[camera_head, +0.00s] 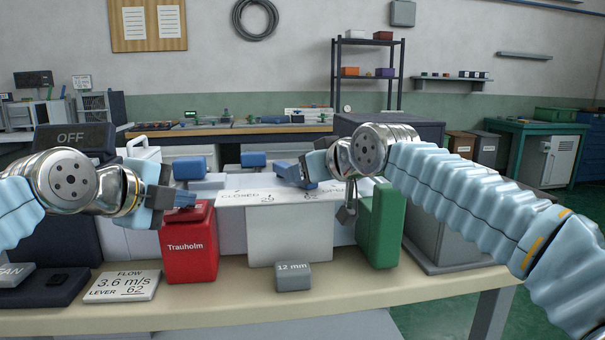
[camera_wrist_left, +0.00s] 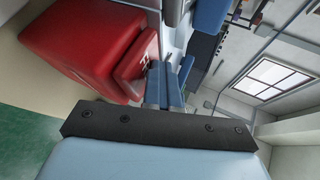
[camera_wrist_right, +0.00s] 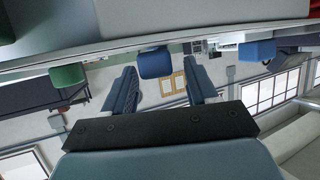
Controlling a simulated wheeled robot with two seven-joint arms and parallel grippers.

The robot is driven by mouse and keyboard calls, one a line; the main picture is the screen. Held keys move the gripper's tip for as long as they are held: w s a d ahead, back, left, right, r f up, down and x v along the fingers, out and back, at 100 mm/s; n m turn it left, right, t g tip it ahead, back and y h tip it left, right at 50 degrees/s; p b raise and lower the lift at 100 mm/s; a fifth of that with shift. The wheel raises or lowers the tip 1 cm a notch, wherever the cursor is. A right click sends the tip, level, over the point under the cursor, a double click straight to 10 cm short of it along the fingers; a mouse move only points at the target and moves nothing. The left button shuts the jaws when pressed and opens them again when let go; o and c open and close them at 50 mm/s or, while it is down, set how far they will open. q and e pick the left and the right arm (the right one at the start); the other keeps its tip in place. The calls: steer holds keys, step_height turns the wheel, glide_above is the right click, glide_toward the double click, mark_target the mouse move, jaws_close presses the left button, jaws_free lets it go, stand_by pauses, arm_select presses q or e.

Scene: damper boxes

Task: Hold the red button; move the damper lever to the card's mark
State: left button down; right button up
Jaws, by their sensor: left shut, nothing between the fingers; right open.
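A red box (camera_head: 190,255) marked Trauholm stands at the table's front left; its raised red top part (camera_wrist_left: 137,68) shows in the left wrist view. My left gripper (camera_head: 183,199) is shut and empty, its fingertips at that top part; whether they press it I cannot tell. The card (camera_head: 122,286) reads FLOW 3.6 m/s, LEVER 62. The white damper box (camera_head: 290,235) has a top scale marked CLOSED and OPEN. My right gripper (camera_head: 303,172) is open above it; in the right wrist view a blue block (camera_wrist_right: 155,62) appears between its fingers. I cannot make out the lever for certain.
A display (camera_head: 73,138) at the left reads OFF. A grey 12 mm block (camera_head: 292,277) lies before the damper box, and a green block (camera_head: 385,225) stands right of it. More blue blocks (camera_head: 253,160) show behind. A dark FAN unit (camera_head: 45,288) is at far left.

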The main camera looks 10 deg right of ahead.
steer(key=shift+x, duration=1.15)
jaws_close()
